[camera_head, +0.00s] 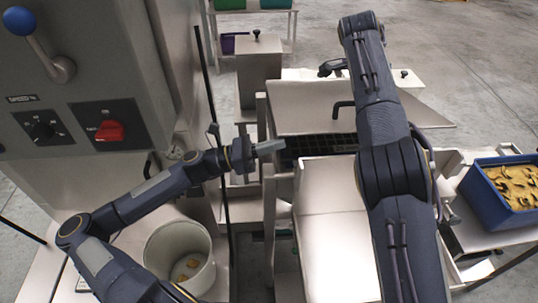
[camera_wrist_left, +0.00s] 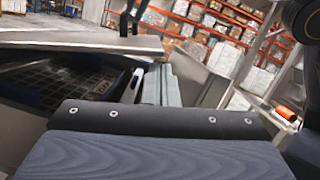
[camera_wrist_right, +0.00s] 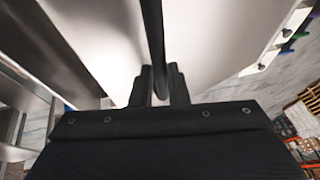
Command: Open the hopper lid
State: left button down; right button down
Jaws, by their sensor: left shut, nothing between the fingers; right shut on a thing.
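The hopper lid (camera_head: 308,108) is a broad bare-metal panel. It is raised, with a dark gridded opening (camera_head: 318,145) showing below its near edge; the left wrist view also shows the lid (camera_wrist_left: 70,39) above the grid (camera_wrist_left: 75,82). Its black bar handle (camera_head: 342,106) is partly hidden by my right arm. In the right wrist view my right gripper (camera_wrist_right: 160,88) is shut on the handle (camera_wrist_right: 153,35); in the head view the arm hides its fingers. My left gripper (camera_head: 272,148) is shut and empty, at the left side of the opening, below the lid.
A grey control box with a red switch (camera_head: 110,130) and blue-knobbed lever stands at the left. A white bucket (camera_head: 180,252) is below it. A blue crate (camera_head: 509,190) of yellowish pieces sits at the right. A metal surface (camera_head: 333,190) lies in front of the opening.

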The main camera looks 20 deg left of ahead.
pick_arm(q)
jog(key=shift+r, duration=0.2)
pick_arm(e)
jog(key=shift+w+a+f, duration=0.1)
jog(key=shift+a, duration=0.05)
jog(key=shift+a+f, duration=0.1)
jog(key=shift+f, duration=0.05)
pick_arm(q)
jog(key=r, duration=0.1)
jog(key=w+r+n, duration=0.1)
jog(key=shift+a+r, duration=0.3)
jog(key=shift+a, duration=0.05)
pick_arm(e)
jog(key=shift+f, duration=0.2)
jog(key=c, duration=1.4)
grip_release()
jog(key=shift+w, duration=0.1)
pick_arm(q)
jog(key=shift+w+f, duration=0.1)
pick_arm(e)
jog(key=shift+r, duration=0.2)
pick_arm(q)
jog(key=shift+d, duration=0.15)
pick_arm(e)
jog(key=shift+d+r, duration=0.15)
jog(key=shift+d, duration=0.05)
